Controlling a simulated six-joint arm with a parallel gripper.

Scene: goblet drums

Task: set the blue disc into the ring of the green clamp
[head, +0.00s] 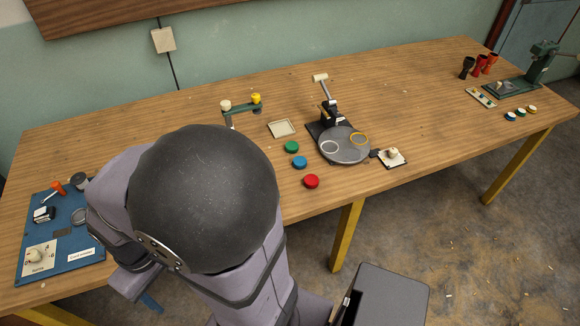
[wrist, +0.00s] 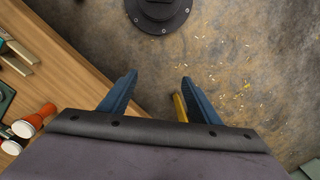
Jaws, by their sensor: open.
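The blue disc (head: 299,162) lies flat on the wooden table, between a green disc (head: 291,147) and a red disc (head: 311,181). A small stand with a green bar (head: 241,108) carries a white knob and a yellow knob behind my arm; its lower part is hidden. I cannot tell whether this stand is the green clamp, and I make out no clamp ring.
A grey round plate (head: 346,157) with white and yellow rings stands right of the discs. A square tray (head: 281,128) lies behind them. A blue board (head: 65,231) with parts is at left. Goblets (head: 480,66) and a green press (head: 540,62) stand far right. Bare tabletop lies between.

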